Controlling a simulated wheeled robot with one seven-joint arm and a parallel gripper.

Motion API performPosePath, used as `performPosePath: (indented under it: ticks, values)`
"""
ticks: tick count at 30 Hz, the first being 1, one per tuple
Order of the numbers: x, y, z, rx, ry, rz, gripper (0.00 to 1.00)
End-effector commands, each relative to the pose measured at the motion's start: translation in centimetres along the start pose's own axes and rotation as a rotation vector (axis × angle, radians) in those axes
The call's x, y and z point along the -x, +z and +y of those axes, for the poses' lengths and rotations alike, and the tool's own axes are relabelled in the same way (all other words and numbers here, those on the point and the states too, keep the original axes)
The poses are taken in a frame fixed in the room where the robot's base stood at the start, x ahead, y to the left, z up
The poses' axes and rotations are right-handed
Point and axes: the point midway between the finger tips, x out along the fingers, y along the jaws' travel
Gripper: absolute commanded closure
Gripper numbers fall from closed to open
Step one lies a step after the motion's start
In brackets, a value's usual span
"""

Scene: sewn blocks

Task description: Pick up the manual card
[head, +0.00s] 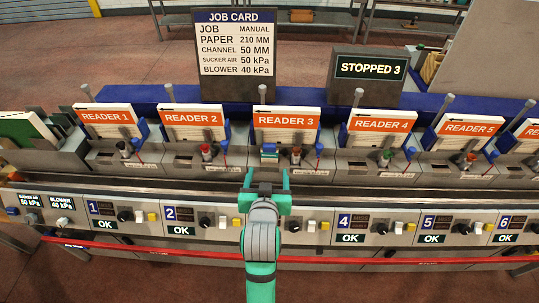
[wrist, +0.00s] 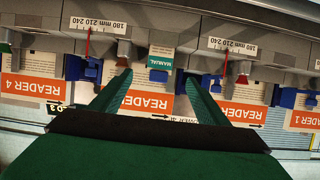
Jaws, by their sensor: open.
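The manual card is a small teal card marked MANUAL (wrist: 160,58), seen upside down in the wrist view at the front of the Reader 3 station. In the head view a small blue and teal piece (head: 269,148) shows at that spot, too small to read. My gripper (head: 267,177) is open and points at this station from the front. In the wrist view my gripper (wrist: 159,76) has its two green fingers apart, one on each side of the card in the picture. Nothing is between the fingers, and the card appears beyond their tips.
A row of readers with orange labels, such as Reader 2 (head: 193,118) and Reader 4 (head: 381,124), stands behind the rail. A job card sign (head: 236,45) and a Stopped 3 sign (head: 370,68) stand behind.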

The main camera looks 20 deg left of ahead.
Motion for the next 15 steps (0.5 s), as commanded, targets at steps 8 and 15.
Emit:
performPosePath:
  ticks: [8,15]
  values:
    - [-2.9,-0.6,-0.2,0.005,-0.003,-0.004,0.31]
    - [-5.5,-0.5,-0.2,0.004,-0.003,-0.004,0.31]
